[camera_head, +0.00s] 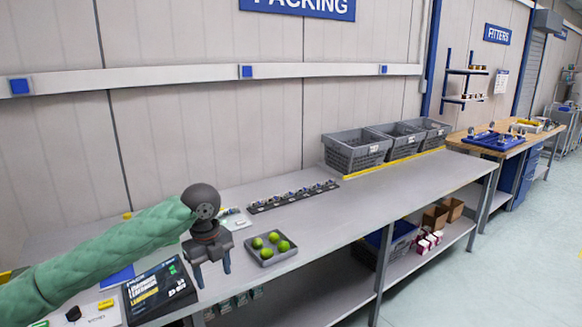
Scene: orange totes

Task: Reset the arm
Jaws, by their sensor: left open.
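My left arm, in a green sleeve, reaches in from the left in the head view. My left gripper (212,274) points down, open and empty, above the front part of the grey packing table (330,216). It is just left of a grey tray (272,257) with several green round fruits (273,238) in it. A black box (158,290) with printed text lies just left of the gripper. My right gripper is not in view.
Grey crates (356,152) stand at the table's far right end. A black strip with small items (293,197) lies along the back. Boxes sit on the lower shelf. A wooden workbench (505,147) stands farther right. The table's middle right is clear.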

